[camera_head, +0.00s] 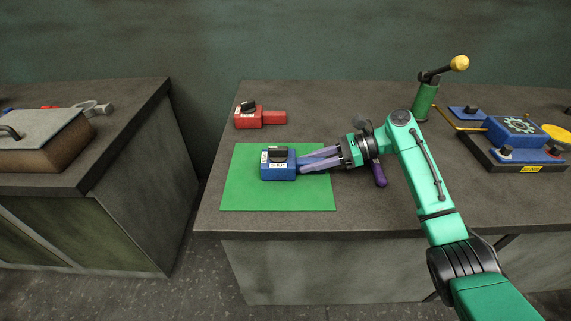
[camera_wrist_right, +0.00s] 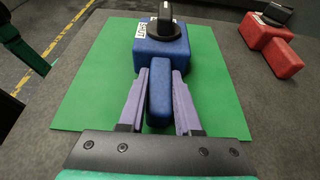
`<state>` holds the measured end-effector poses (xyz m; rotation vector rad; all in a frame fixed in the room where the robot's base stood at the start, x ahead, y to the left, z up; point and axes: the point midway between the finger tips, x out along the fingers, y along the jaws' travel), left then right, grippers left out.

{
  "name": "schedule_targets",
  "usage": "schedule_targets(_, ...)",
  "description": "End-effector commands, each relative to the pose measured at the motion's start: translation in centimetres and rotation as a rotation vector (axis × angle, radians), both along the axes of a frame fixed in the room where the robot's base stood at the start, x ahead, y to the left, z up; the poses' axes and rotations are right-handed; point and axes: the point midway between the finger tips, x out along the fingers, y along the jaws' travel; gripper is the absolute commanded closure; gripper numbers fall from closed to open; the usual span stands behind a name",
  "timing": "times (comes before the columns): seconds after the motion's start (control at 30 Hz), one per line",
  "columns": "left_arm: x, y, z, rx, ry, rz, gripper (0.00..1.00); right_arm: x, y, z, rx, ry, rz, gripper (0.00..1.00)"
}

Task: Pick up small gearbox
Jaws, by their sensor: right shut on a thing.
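A small blue gearbox (camera_head: 279,171) with a black knob and white labels is on the green mat (camera_head: 248,195) on the bench. My right gripper (camera_head: 300,164) reaches in from the right and is shut on the gearbox. In the right wrist view the purple fingers (camera_wrist_right: 160,90) lie on both sides of the blue arm that sticks out of the gearbox (camera_wrist_right: 160,50). The gearbox appears to be upright on the mat; I cannot tell whether it is lifted. My left gripper is not in view.
A red casting (camera_head: 249,117) with a black knob lies behind the mat. A green post (camera_head: 426,98) with a yellow ball lever and a dark tray (camera_head: 480,148) with blue parts stand on the right. Another bench (camera_head: 125,120) is at left across a gap.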

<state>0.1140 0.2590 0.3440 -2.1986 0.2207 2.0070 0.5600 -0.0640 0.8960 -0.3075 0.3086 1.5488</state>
Motion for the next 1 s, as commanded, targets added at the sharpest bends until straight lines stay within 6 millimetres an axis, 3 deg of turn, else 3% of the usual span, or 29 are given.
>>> schedule_targets(0.27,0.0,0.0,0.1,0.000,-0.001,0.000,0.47,0.1,0.1,0.5,0.006,-0.006,-0.001,1.00)
schedule_targets(0.47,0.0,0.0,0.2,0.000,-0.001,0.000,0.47,0.1,0.1,2.5,0.006,-0.009,0.000,1.00)
schedule_targets(0.57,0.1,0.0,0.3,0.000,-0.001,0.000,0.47,0.1,0.1,4.7,0.006,-0.011,0.000,1.00)
schedule_targets(0.8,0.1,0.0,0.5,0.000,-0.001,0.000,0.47,0.1,0.1,12.9,0.007,-0.014,0.000,1.00)
schedule_targets(1.0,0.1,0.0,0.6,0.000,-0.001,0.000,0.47,0.0,0.1,18.2,0.006,-0.008,0.001,1.00)
